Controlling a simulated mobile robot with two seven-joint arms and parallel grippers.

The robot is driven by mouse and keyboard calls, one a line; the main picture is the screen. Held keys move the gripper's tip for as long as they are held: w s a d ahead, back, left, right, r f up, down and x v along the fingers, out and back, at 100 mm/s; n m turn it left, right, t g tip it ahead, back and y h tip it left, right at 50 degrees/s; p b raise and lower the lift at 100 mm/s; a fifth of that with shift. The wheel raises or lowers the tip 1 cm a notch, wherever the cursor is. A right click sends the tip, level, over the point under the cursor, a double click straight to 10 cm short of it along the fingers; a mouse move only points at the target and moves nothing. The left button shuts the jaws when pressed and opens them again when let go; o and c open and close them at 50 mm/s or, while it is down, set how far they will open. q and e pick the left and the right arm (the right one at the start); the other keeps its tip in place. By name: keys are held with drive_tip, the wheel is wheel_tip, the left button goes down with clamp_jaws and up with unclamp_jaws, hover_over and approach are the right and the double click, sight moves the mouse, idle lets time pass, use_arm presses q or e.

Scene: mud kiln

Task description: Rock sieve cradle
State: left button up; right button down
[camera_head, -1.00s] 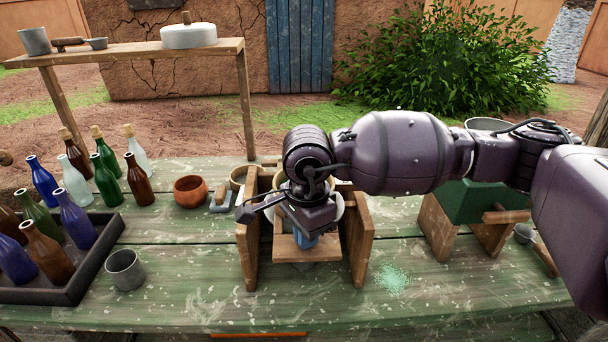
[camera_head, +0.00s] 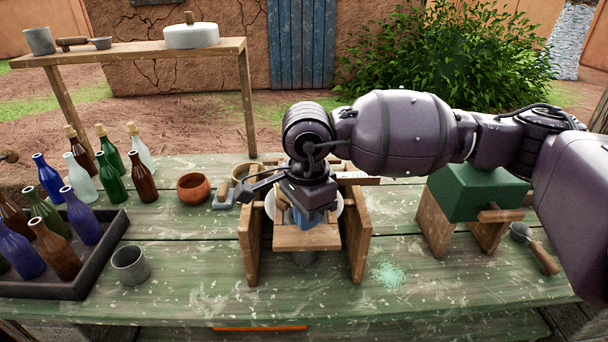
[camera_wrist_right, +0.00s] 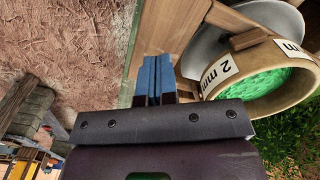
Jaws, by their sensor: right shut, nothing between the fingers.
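The wooden cradle (camera_head: 357,245) stands on the green table, with two upright side boards and a flat wooden board (camera_head: 307,238) across its near side. A round sieve (camera_wrist_right: 215,75) with a "2 mm" label shows in the right wrist view, holding green granules (camera_wrist_right: 262,84). In the head view my right arm hides most of the sieve. My right gripper (camera_head: 308,222) is shut and empty, its blue fingertips pointing down just above the wooden board. In the right wrist view the fingertips (camera_wrist_right: 152,80) are beside the sieve. Whether they touch wood I cannot tell. My left gripper is out of view.
Several bottles and a dark tray (camera_head: 75,290) stand at the left, with a grey cup (camera_head: 130,265) and an orange bowl (camera_head: 194,188). Green powder (camera_head: 389,275) lies right of the cradle. A green block (camera_head: 475,193) and a scoop (camera_head: 540,255) are at the right.

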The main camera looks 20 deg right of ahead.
sight(307, 235)
drive_tip(key=shift+f+b, duration=1.4)
drive_tip(key=shift+f, duration=1.4)
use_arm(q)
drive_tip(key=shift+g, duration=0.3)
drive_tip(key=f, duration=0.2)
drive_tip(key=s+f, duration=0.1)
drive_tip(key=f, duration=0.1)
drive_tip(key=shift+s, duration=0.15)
use_arm(e)
drive_tip(key=shift+r, duration=0.25)
wheel_tip(307, 235, up, 5)
drive_tip(key=shift+r+p, duration=0.15)
drive_tip(key=shift+p, duration=1.05)
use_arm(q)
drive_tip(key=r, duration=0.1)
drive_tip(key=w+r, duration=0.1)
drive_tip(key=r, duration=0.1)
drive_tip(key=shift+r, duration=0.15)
